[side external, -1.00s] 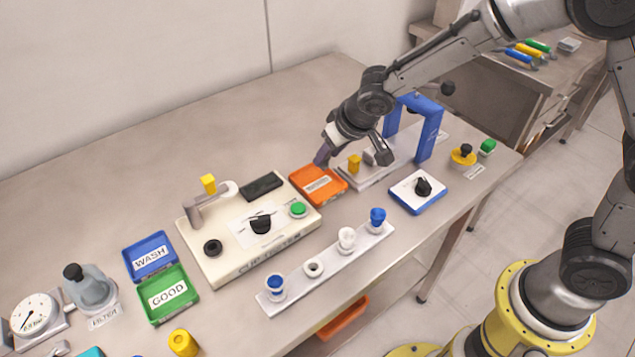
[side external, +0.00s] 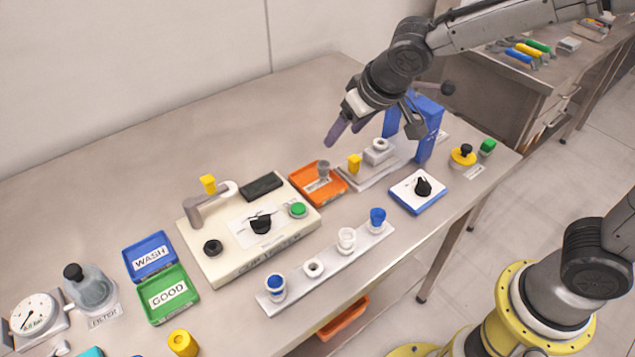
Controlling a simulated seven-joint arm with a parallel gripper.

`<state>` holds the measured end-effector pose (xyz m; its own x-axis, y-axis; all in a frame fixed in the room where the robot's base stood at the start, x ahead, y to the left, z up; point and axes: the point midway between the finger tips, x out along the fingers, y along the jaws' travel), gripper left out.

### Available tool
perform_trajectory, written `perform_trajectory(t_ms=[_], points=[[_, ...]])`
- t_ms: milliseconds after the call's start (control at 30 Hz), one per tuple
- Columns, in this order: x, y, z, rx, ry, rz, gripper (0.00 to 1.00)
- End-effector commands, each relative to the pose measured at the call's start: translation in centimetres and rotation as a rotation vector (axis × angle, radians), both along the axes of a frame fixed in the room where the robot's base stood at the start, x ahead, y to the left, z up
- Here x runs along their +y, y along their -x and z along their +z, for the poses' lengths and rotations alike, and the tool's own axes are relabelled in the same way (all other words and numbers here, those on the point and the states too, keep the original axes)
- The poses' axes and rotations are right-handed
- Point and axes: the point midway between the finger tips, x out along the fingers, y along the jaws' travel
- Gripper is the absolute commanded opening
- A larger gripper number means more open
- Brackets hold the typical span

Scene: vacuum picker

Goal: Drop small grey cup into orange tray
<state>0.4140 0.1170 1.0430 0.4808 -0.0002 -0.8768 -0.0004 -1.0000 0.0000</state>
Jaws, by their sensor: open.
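The small grey cup (side external: 323,168) stands inside the orange tray (side external: 335,196), toward the tray's back edge and over part of its label. My gripper (side external: 375,133) is open and empty. It hangs above and to the right of the tray, clear of the cup, with its fingers spread apart over the area in front of the blue arch.
A blue arch (side external: 428,130) stands on a pale plate with a yellow block (side external: 354,163) and a grey ring piece (side external: 378,150). A cream panel (side external: 232,262) lies left of the tray. A white rack (side external: 333,268) with cups is in front. The back table area is clear.

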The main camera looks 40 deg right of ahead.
Motion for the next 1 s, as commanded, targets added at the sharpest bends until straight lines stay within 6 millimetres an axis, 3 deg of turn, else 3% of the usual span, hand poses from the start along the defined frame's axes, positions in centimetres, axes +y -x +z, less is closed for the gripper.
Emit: perform_trajectory(t_ms=[233,667,767,833,1000], points=[[0.0,1.6,3.0,-0.001,-0.001,0.000,0.66],[-0.5,1.9,3.8,-0.004,-0.003,-0.013,0.66],[-2.3,1.9,6.0,-0.054,-0.021,-0.053,0.66],[-4.4,3.0,8.1,-0.097,-0.044,-0.103,0.66],[-9.9,9.8,11.0,-0.150,-0.073,-0.200,0.66]])
